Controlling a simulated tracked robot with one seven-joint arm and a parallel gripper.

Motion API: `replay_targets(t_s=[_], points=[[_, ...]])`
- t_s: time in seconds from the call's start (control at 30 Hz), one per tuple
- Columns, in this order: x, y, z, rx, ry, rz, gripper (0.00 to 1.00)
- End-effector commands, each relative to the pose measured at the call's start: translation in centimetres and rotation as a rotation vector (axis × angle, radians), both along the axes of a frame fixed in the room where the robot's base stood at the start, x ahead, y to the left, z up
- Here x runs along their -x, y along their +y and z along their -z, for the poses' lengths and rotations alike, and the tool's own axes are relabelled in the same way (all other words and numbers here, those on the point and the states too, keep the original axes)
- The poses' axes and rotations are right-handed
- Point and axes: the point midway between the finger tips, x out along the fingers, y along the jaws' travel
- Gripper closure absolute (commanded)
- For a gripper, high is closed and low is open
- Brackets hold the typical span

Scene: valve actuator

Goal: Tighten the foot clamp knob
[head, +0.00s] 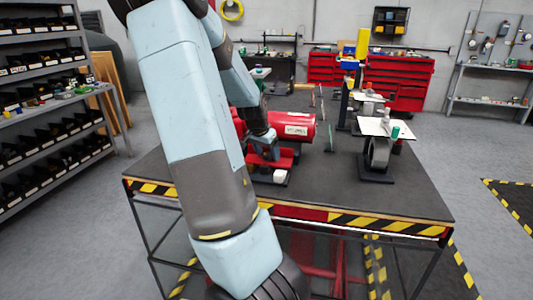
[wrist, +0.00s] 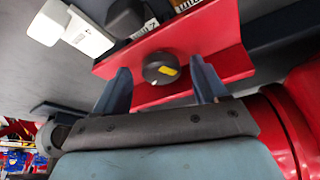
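The foot clamp knob (wrist: 158,70) is a black round knob with a yellow mark, on a red foot plate (wrist: 222,55). In the wrist view my gripper (wrist: 161,72) has its two blue fingers apart, one on each side of the knob. Gaps show between the fingers and the knob, so they do not appear to touch it. In the head view my gripper (head: 264,146) is low at the red foot (head: 283,160) of the red actuator cylinder (head: 297,128). The knob cannot be made out there; my arm hides part of the actuator.
A white block (wrist: 88,38) and a black block (wrist: 124,18) lie near the plate. The dark workbench (head: 335,195) has striped edges. To the right stands a fixture with a white plate (head: 380,128). The front right of the bench is clear.

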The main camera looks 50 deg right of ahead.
Motion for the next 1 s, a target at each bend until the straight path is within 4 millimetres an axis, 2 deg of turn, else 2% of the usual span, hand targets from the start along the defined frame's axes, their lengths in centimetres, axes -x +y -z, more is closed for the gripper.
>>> replay_targets(t_s=[0.37, 1.0], points=[[-0.1, 0.2, -0.6, 0.002, -0.003, -0.002, 0.28], [0.1, 2.8, -6.5, 0.001, -0.002, -0.005, 0.28]])
